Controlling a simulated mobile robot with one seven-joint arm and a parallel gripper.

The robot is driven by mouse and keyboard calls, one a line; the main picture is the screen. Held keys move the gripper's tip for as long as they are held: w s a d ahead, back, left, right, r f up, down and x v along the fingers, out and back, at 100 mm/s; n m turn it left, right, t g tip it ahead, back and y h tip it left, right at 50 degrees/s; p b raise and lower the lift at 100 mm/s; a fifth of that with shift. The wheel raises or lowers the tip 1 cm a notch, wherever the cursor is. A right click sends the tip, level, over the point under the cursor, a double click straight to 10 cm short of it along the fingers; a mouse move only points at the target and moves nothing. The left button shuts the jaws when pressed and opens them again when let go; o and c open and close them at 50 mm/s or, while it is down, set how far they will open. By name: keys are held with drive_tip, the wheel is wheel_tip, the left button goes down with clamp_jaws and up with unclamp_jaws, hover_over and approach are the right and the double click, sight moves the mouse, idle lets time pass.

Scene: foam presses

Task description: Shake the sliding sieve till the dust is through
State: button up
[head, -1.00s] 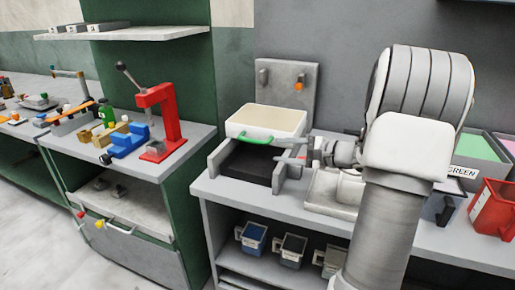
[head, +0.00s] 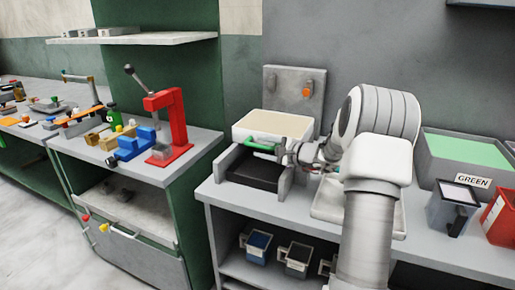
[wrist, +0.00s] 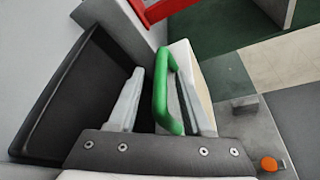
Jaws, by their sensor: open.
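The sliding sieve (head: 275,122) is a cream, open-topped tray at the back of a grey frame (head: 224,160) with a dark bed (head: 256,174). Its green handle (head: 262,147) is on the front side. My gripper (head: 284,149) is at the right end of the handle in the head view. In the wrist view the green handle (wrist: 163,92) lies between the two open fingers of my gripper (wrist: 160,75), nearer the right finger. Part of the cream sieve (wrist: 190,62) shows behind that finger. I cannot tell whether any dust is in the sieve.
A grey panel with an orange knob (head: 308,91) stands behind the sieve. A red press (head: 168,125) is on the left bench. A pale tray (head: 328,205) lies right of the frame, partly behind my arm. A green-topped bin (head: 465,160) stands further right.

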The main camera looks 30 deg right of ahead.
drive_tip(key=shift+x, duration=1.25)
clamp_jaws()
idle(0.5)
